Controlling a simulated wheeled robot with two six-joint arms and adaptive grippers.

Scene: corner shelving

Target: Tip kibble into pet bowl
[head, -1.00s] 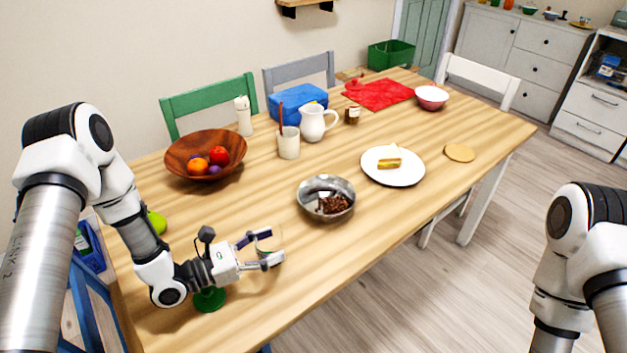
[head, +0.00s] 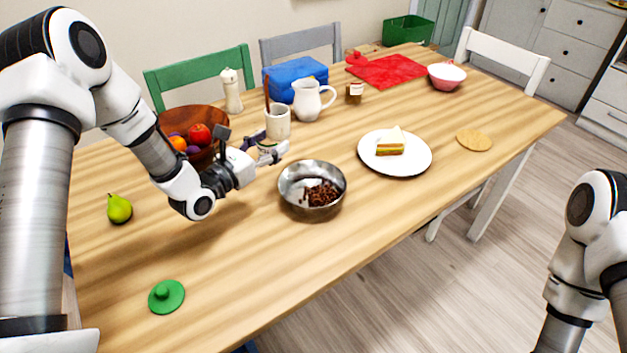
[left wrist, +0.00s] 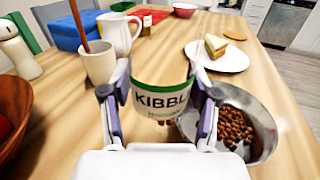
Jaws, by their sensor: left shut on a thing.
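The metal pet bowl (head: 315,211) stands on the table with brown kibble (head: 321,194) on its right side. The bowl (left wrist: 263,118) also shows in the left wrist view, right of and partly behind my fingers. My left gripper (head: 275,150) is shut on a kibble jar (left wrist: 162,100) with a white label and green rim. The jar looks roughly upright, left of the bowl and apart from its rim in the head view. A few brown bits show at its bottom edge. The green lid (head: 166,297) lies at the table's front left. My right gripper is out of view.
A white mug (head: 278,124), a pitcher (head: 307,100) and a wooden fruit bowl (head: 181,119) stand close behind my left gripper. A plate with a sandwich (head: 410,164) is right of the pet bowl. A pear (head: 119,208) is at left.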

